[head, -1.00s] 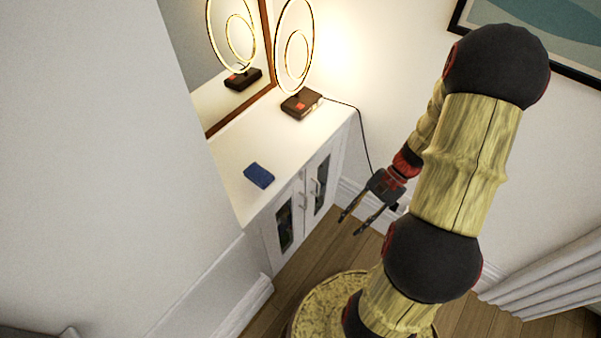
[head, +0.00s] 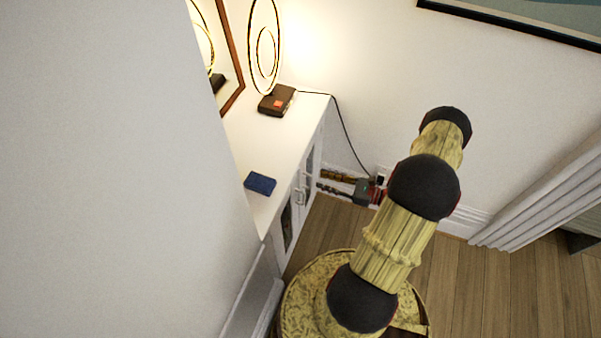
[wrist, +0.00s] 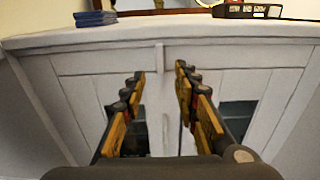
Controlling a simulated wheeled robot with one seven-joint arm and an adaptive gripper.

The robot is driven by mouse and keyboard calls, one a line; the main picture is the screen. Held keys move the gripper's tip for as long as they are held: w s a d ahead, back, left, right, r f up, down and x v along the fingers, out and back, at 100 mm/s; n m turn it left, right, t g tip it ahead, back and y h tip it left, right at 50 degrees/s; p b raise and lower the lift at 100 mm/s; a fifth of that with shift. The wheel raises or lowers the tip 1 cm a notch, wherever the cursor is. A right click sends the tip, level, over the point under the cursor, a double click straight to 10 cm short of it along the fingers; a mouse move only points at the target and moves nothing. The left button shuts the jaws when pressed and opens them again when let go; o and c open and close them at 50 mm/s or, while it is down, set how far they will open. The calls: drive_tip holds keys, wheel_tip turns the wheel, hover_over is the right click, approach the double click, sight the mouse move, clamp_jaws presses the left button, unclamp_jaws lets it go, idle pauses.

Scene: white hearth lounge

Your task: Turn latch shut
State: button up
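A white cabinet (head: 296,116) has two doors with dark glass panes, the left door (wrist: 90,78) and the right door (wrist: 250,85) in the wrist view. A small white upright piece (wrist: 160,57), which looks like the latch, sits at the top of the seam between the doors, just under the cabinet's top edge. My gripper (wrist: 158,72) is open and empty, facing the doors. Its two fingers lie either side of the latch in the picture, apparently short of it. In the head view my gripper (head: 320,181) is beside the cabinet front, and the latch cannot be made out.
A blue book (head: 260,184) and a brown lamp base (head: 277,100) with a lit ring lamp (head: 265,52) stand on the cabinet top. Door handles (head: 300,196) stick out from the front. A cord hangs down the wall. A white wall (head: 120,180) fills the left; wooden floor (head: 470,285) is clear at right.

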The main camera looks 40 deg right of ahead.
drive_tip(key=b+x, duration=0.1)
drive_tip(key=x, duration=0.6)
drive_tip(key=shift+w+a+r, duration=0.25)
drive_tip(key=shift+w+r, duration=0.05)
drive_tip(key=shift+r, duration=0.1)
drive_tip(key=shift+c, duration=1.1)
clamp_jaws()
